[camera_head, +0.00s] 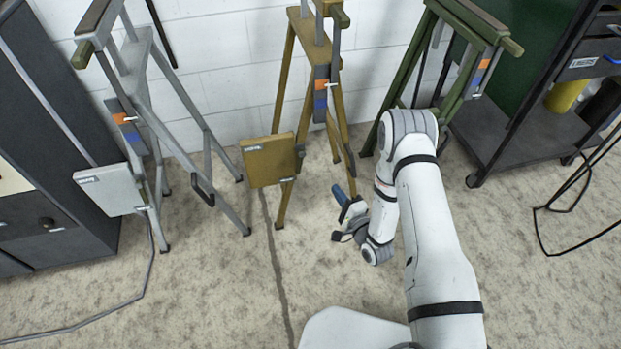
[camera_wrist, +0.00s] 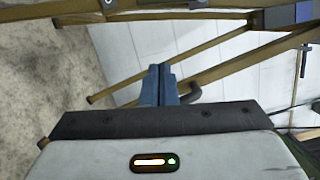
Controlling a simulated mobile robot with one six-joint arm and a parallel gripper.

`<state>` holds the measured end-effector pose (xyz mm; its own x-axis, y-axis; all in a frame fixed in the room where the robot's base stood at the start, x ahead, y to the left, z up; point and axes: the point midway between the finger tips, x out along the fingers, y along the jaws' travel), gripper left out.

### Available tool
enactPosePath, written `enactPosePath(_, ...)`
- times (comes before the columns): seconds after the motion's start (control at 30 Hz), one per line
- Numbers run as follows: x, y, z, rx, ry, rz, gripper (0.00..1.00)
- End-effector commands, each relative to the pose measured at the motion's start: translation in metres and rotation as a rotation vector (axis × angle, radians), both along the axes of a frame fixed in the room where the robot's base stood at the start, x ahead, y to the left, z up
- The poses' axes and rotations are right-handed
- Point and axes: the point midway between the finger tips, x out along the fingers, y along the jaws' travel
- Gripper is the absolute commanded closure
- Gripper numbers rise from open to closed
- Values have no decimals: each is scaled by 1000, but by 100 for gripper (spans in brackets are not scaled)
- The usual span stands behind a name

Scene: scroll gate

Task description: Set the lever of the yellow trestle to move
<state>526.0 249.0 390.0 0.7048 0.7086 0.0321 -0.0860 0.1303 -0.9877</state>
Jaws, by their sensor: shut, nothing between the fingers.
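The yellow trestle (camera_head: 283,103) stands in the middle against the white wall, with a square yellow plate (camera_head: 268,161) at its lower left. An upright panel on it has an orange patch (camera_head: 321,86) above a blue patch (camera_head: 320,105). My gripper (camera_head: 339,192) is low by its right front leg, fingers shut and empty. In the wrist view the blue fingers (camera_wrist: 161,72) are together, and a dark hooked bar (camera_wrist: 189,93), apparently the lever's handle, is just right of them. Whether they touch, and the lever's setting, I cannot tell.
A grey trestle (camera_head: 143,80) stands at the left with its own plate and dark hooked handle. A green trestle (camera_head: 408,76) is close behind my arm. A dark cart (camera_head: 532,136) and black cables (camera_head: 566,208) are at the right. The front floor is mostly open.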

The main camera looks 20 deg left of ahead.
Motion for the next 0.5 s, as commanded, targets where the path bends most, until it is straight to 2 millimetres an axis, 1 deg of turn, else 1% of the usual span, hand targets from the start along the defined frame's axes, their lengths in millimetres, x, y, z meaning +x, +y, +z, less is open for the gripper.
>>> enactPosePath(0.03,-2,0,-3,12,3,2,100)
enactPosePath(0.33,-2,1,-2,15,2,3,100)
enactPosePath(0.5,4,8,-2,13,-1,5,100)
